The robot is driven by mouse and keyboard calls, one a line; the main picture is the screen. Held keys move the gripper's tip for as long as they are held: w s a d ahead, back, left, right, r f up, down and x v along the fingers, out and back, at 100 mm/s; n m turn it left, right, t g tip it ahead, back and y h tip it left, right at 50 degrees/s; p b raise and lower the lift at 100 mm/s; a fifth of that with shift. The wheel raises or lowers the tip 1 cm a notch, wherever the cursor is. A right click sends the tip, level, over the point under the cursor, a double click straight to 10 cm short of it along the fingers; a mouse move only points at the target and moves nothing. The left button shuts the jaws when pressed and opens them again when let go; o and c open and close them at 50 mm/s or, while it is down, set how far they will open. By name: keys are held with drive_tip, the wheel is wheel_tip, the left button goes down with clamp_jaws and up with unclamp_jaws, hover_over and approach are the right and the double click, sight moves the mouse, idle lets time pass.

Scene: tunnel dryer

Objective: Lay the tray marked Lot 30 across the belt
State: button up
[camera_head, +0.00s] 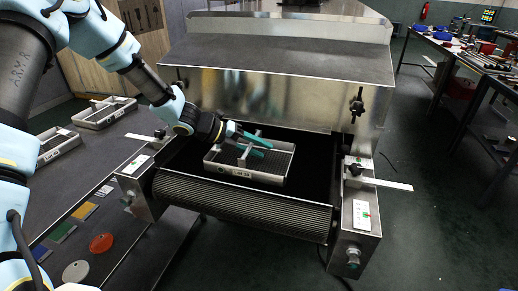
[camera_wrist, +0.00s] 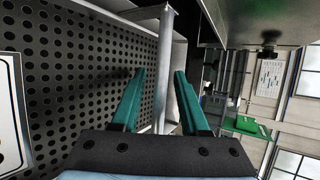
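A grey tray with a perforated floor (camera_head: 243,175) is on the dark belt (camera_head: 310,165) at the dryer mouth, its long side roughly parallel to the front roller. Its front label is too small to read, so I cannot tell whether it says Lot 30. My gripper (camera_head: 267,150) is over the tray, with teal fingers on either side of its raised grey handle. In the wrist view, the fingers (camera_wrist: 160,72) stand apart around the handle bar (camera_wrist: 168,85), with a gap visible at the left finger. The perforated floor (camera_wrist: 75,75) fills the left side.
Two similar trays (camera_head: 105,104) (camera_head: 55,136) lie on the dark table at left, with coloured plates and discs (camera_head: 102,243) nearer me. The metal dryer hood (camera_head: 270,95) rises behind the belt. Side brackets with gauge strips (camera_head: 385,183) flank the belt.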

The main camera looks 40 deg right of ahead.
drive_tip(key=b+v, duration=0.1)
drive_tip(key=v, duration=1.1)
drive_tip(key=a+r+m+t+y, duration=0.1)
drive_tip(key=a+m+t+y, duration=0.2)
drive_tip(key=a+m, duration=1.1)
drive_tip(key=s+a+r+m+t+y, duration=0.1)
drive_tip(key=a+m+t+y, duration=0.3)
drive_tip(key=a+m, duration=1)
drive_tip(key=a+y, duration=0.3)
drive_tip(key=a, duration=0.9)
drive_tip(key=shift+s+r+t, duration=0.15)
drive_tip(key=shift+r+t, duration=0.1)
drive_tip(key=shift+t, duration=0.05)
drive_tip(key=shift+a, duration=0.1)
